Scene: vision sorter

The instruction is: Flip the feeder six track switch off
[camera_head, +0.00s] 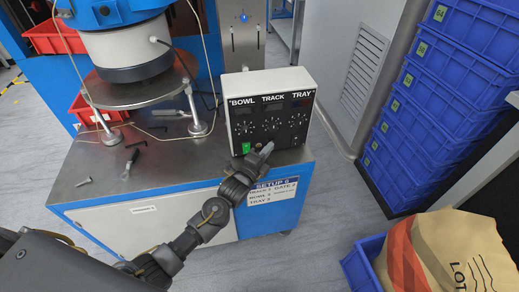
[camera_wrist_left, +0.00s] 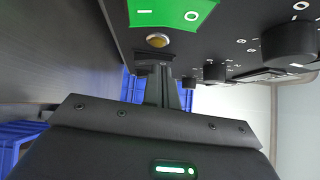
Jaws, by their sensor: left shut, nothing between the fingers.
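The control box (camera_head: 268,112) stands on the blue and grey bench, its dark panel marked BOWL, TRACK and TRAY. A green switch (camera_head: 246,148) shows at the panel's lower left, below the BOWL dial. My left gripper (camera_head: 267,149) is shut and empty at the lower panel, below the TRACK dial, and hides what lies behind it. In the left wrist view, a green rocker (camera_wrist_left: 170,10) with a dash and an O is close, with a brass-coloured round part (camera_wrist_left: 158,40) beside it.
Dials (camera_wrist_left: 288,42) stick out from the panel near my left gripper. A bowl feeder (camera_head: 128,55) stands on the bench at left, with loose tools (camera_head: 131,163) before it. Blue crates (camera_head: 430,110) are stacked at right, and a paper sack (camera_head: 450,250) sits in a bin.

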